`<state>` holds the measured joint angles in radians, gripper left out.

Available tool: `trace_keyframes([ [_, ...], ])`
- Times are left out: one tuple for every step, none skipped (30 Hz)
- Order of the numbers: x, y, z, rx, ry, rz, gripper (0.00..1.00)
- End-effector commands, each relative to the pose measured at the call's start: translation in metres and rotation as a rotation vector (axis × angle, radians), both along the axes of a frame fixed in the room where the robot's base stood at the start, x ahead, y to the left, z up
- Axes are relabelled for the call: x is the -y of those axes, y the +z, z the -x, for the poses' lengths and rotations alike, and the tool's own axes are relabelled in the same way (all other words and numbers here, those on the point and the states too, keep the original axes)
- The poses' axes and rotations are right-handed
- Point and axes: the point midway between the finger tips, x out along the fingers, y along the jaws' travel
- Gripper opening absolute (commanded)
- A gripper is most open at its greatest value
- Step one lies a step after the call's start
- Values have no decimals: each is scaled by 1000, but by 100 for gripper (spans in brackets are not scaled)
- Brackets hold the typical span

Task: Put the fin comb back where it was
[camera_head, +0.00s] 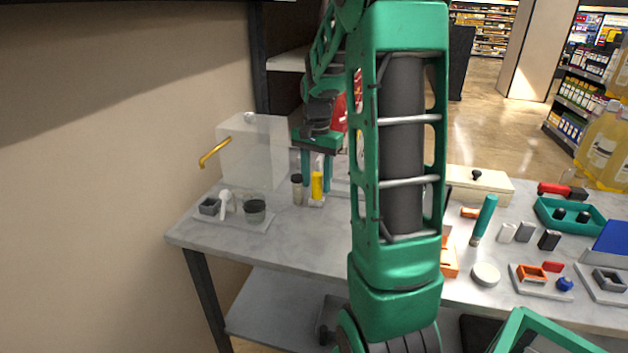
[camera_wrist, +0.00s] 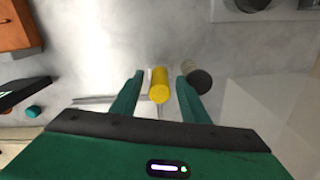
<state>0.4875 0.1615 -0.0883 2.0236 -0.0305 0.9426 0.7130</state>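My gripper (camera_head: 316,187) points down at the left part of the table, its two teal fingers apart. A yellow cylinder (camera_head: 317,184) stands between them on a small white base; I cannot tell whether it is the fin comb. In the wrist view, the yellow cylinder (camera_wrist: 159,86) lies between my gripper's fingers (camera_wrist: 162,78) with a gap on each side. A dark-capped cylinder (camera_head: 297,189) stands just left of the fingers in the head view. It also shows beside one finger in the wrist view (camera_wrist: 200,82). No item is clearly recognisable as a fin comb.
A translucent box (camera_head: 252,150) with a yellow bent handle stands behind left. A tray (camera_head: 225,222) with small cups is at the front left. Right of my arm are a teal-handled tool (camera_head: 484,220), a teal tray (camera_head: 552,228) and a wooden box (camera_head: 490,186).

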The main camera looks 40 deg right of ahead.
Motion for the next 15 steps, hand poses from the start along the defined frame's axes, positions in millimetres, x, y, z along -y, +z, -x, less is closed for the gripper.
trace_keyframes([
  [0,0,0,0,0,0,41],
  [0,0,0,0,0,0,41],
  [0,0,0,0,0,0,41],
  [0,0,0,0,-1,0,41],
  [0,1,0,0,-1,0,41],
  [0,1,0,0,-1,0,41],
  [0,3,0,0,-1,1,41],
  [1,4,0,1,-1,1,41],
  [1,8,0,1,-1,1,41],
  [1,11,0,3,-1,1,41],
  [1,15,0,3,-1,2,41],
  [1,21,0,3,-1,1,41],
  [1,27,0,4,-1,2,41],
  [1,32,0,4,-1,3,41],
  [1,40,-1,4,-1,3,41],
])
